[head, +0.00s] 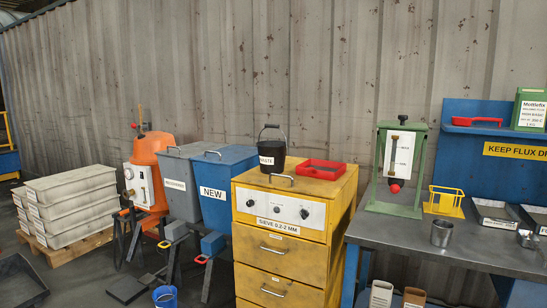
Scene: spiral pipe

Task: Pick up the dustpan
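Neither of my grippers shows in the head view. I cannot tell for sure which thing is the dustpan. A red, flat piece with a handle (476,122) lies on the blue shelf at the upper right. A shallow red tray-like piece (321,169) lies on top of the yellow sieve cabinet (310,237). A dark grey, wide scoop-like shape (20,282) is on the floor at the lower left, cut by the picture edge.
A black bucket (272,150) stands on the yellow cabinet. A grey workbench (440,245) on the right holds a green stand (404,208), a yellow wire holder (444,202) and a metal cup (441,234). A blue bucket (165,297) stands low in front. Grey crates (70,200) are stacked at left.

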